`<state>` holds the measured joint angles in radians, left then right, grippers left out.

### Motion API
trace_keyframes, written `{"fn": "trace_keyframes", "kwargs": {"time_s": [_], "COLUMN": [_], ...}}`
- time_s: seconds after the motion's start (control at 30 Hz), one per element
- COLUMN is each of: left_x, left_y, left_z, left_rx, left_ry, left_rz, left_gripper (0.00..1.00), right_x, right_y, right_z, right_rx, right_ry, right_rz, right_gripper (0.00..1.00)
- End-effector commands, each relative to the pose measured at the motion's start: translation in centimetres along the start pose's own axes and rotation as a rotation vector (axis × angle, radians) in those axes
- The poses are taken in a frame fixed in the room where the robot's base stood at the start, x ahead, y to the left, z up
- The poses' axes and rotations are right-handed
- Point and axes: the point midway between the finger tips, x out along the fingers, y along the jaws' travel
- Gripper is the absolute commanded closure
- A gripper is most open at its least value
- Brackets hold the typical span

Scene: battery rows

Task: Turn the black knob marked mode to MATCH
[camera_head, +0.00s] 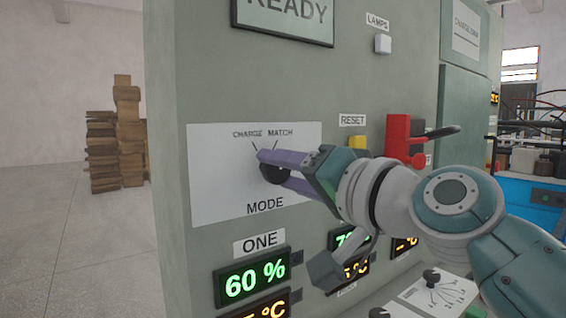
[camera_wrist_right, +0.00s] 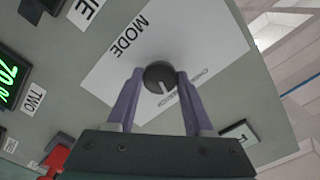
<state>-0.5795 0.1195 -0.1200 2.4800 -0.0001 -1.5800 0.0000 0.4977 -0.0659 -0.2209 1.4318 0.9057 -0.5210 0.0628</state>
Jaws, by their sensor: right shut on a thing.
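The black round mode knob (camera_head: 272,172) sits on a white plate (camera_head: 215,190) with CHARGE and MATCH above it and MODE below. My right gripper (camera_head: 273,170) reaches in from the right, its purple fingers on either side of the knob and shut on it. In the right wrist view the knob (camera_wrist_right: 158,74) is between the two fingertips (camera_wrist_right: 160,80). Its white pointer line leans toward the printed labels and appears to be on the MATCH side. The labels are small and blurred there. In the head view the fingers hide the pointer. My left gripper is not in view.
A yellow button (camera_head: 357,142) under RESET and a red handle (camera_head: 398,135) are close to my right wrist. A lit display (camera_head: 252,279) marked ONE is below the plate. A white lamp switch (camera_head: 382,44) is above.

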Motion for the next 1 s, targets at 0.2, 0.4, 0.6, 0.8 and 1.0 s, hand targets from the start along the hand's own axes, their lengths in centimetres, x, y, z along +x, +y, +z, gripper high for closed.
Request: {"fn": "trace_keyframes", "kwargs": {"time_s": [0.2,0.4,0.6,0.8,1.0], "left_x": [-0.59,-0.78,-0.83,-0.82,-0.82], "left_y": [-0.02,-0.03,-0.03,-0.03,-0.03], "left_z": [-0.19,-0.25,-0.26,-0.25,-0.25], "left_rx": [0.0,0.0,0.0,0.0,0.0], "left_ry": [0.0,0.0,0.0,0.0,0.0], "left_rz": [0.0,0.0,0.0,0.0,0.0], "left_gripper": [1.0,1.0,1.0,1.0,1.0], "right_x": [0.01,0.01,0.01,0.01,0.01], "right_y": [-0.05,-0.03,-0.02,-0.01,-0.01], "right_z": [-0.01,0.01,0.02,0.03,0.03], "right_rx": [0.127,0.192,0.217,0.221,0.22], "right_ry": [-0.001,-0.001,0.0,0.0,0.0], "right_rz": [0.0,0.0,-0.001,-0.001,-0.001], "right_gripper": [1.0,1.0,1.0,1.0,0.44]}}
